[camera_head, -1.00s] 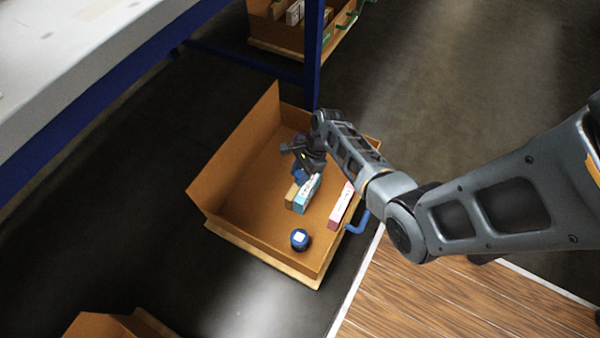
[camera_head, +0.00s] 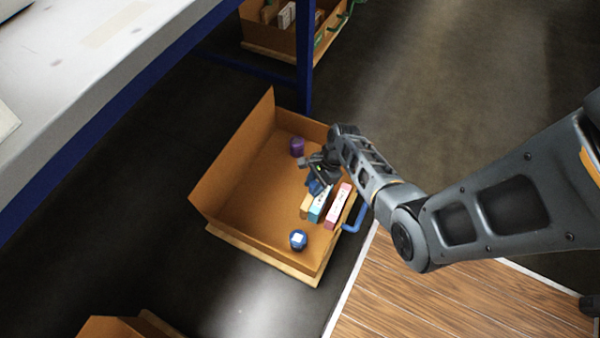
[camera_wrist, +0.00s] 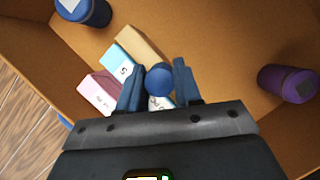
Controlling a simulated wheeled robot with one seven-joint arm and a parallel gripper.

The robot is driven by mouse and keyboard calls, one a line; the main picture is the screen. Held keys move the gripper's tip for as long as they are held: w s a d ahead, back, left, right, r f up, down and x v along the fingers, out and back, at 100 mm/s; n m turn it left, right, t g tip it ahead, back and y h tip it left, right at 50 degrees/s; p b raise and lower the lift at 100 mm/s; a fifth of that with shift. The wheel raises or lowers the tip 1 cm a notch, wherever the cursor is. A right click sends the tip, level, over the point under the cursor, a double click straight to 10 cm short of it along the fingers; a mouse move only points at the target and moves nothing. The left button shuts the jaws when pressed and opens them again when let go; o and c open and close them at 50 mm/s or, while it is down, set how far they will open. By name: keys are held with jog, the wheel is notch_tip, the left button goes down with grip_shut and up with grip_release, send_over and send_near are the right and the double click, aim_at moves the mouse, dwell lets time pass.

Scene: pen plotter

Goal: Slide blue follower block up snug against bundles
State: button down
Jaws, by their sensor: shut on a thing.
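The blue follower block (camera_head: 315,187) is in the brown drawer-like tray, partly hidden by my gripper (camera_head: 317,181). In the wrist view its round blue knob (camera_wrist: 159,77) sits between the two fingers of my gripper (camera_wrist: 158,84), which is shut on it. The bundles lie in front of it: a tan one (camera_head: 306,204), a light blue one (camera_head: 318,209) and a pink one (camera_head: 338,206). They also show in the wrist view as tan (camera_wrist: 140,42), light blue (camera_wrist: 124,65) and pink (camera_wrist: 97,95). Whether the block touches the bundles is hidden.
The tray (camera_head: 225,187) has raised walls and a blue handle (camera_head: 356,222) at its right side. A dark blue cylinder (camera_head: 298,240) stands near its front, a purple one (camera_head: 297,146) at its back. The left part of the tray floor is bare. A blue table leg (camera_head: 304,75) stands behind.

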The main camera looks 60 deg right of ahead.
jog(key=shift+s+p, duration=0.3)
jog(key=shift+s, duration=1.1)
jog(key=c, duration=0.8)
grip_release()
jog(key=p+v, duration=0.3)
jog(key=v, duration=0.4)
jog(key=shift+d+r+p, duration=0.1)
jog(key=shift+r+p, duration=0.2)
jog(key=shift+r, duration=0.1)
jog(key=shift+f, duration=0.1)
